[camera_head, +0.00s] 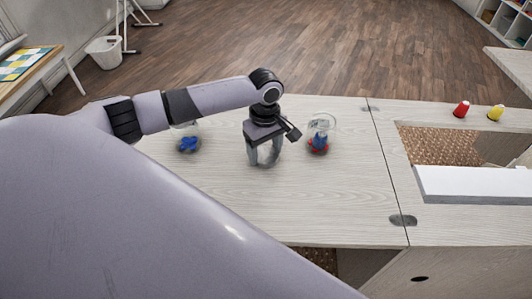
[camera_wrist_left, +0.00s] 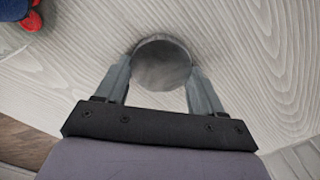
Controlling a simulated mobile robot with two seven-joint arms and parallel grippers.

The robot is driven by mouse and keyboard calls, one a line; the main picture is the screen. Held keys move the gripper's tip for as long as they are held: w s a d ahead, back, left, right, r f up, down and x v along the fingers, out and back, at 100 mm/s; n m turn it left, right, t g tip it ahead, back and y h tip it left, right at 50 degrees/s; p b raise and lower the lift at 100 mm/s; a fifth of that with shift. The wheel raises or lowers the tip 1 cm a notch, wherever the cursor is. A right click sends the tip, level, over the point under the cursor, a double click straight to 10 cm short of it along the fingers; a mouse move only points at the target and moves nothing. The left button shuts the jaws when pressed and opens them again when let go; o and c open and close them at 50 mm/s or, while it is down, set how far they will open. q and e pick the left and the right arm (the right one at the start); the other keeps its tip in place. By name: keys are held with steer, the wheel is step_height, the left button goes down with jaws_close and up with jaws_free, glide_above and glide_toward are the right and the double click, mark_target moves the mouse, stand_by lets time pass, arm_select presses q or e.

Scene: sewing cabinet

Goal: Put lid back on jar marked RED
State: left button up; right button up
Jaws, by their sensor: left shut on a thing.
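My left gripper (camera_head: 264,157) is over the middle of the pale wood table top. Its fingers are shut on a round grey lid (camera_wrist_left: 162,64), which sits between the two fingertips in the left wrist view. Right of the gripper stands a clear jar (camera_head: 322,123) with red and blue contents (camera_head: 318,142). Left of the gripper is another clear jar with blue contents (camera_head: 188,144), partly hidden by my left arm. I cannot read any marking on either jar. Red and blue items (camera_wrist_left: 22,12) also show in the wrist view's upper left corner. My right gripper is not in view.
The cabinet top (camera_head: 345,215) is clear in front of the jars. At the right are a red spool (camera_head: 461,109), a yellow spool (camera_head: 495,112) and a recess with a white panel (camera_head: 475,183). A white bin (camera_head: 104,52) stands on the floor at the far left.

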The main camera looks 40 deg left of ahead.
mark_target(265, 154)
arm_select(q)
step_height(265, 154, up, 20)
steer(key=p, duration=0.1)
steer(key=shift+p, duration=0.3)
stand_by(0.3)
